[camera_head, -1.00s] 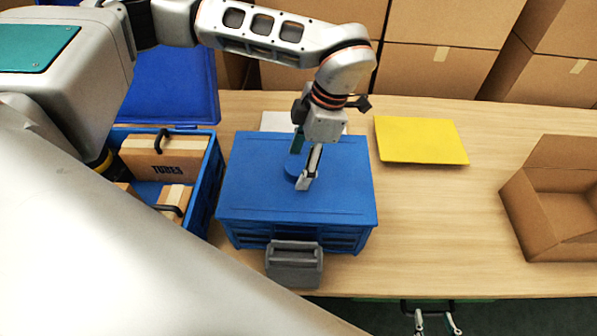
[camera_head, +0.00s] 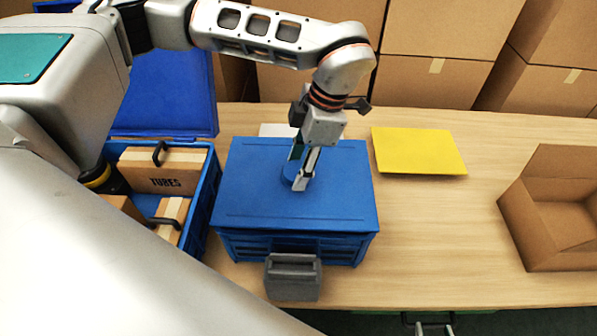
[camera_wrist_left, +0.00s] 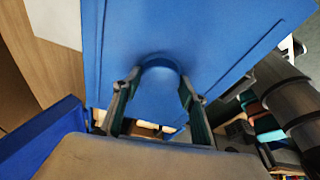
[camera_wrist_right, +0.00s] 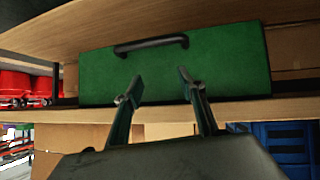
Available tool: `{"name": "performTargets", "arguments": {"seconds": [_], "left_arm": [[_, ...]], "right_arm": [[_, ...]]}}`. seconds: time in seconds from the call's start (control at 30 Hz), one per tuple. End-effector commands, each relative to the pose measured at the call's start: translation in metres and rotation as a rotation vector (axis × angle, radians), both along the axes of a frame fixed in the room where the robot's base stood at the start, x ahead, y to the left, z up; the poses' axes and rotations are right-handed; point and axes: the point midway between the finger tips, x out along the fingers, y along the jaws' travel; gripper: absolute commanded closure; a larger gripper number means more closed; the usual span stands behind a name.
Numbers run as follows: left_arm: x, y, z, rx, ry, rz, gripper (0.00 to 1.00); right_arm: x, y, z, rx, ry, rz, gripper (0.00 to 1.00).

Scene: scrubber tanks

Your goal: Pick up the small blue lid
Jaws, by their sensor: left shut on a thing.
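The small blue lid (camera_head: 287,174) is round and sits at the top of a blue box (camera_head: 245,195). My left gripper (camera_head: 297,180) is over the box with its fingers shut on the lid's sides. In the left wrist view the lid (camera_wrist_left: 160,64) shows between the fingertips of the left gripper (camera_wrist_left: 159,84). The lid and box are the same blue, so I cannot tell whether they touch. My right gripper (camera_wrist_right: 161,88) is open and empty, in front of a green case (camera_wrist_right: 220,70) with a black handle.
A blue crate (camera_head: 212,190) with cardboard boxes stands left of the box. A grey clip-like object (camera_head: 292,278) is at its front. A yellow sheet (camera_head: 418,152) and an open cardboard box (camera_head: 560,220) lie to the right. The table between them is clear.

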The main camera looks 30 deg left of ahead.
Motion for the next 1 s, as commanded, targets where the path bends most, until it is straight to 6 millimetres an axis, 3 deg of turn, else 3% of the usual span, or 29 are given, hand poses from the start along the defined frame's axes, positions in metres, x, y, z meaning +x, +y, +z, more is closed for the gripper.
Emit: {"name": "performTargets", "arguments": {"seconds": [0.5, 0.7, 1.0], "left_arm": [[0.001, 0.000, 0.134, 0.000, -0.006, 0.002, 0.85], [0.001, 0.000, 0.164, 0.001, -0.003, 0.001, 0.85], [0.000, 0.000, 0.178, 0.000, 0.000, 0.001, 0.85]], "right_arm": [[0.003, 0.000, 0.012, 0.002, -0.011, 0.000, 0.60], [0.004, 0.000, 0.014, 0.002, -0.012, -0.001, 0.60], [0.003, 0.000, 0.014, 0.001, -0.008, 0.000, 0.60]]}}
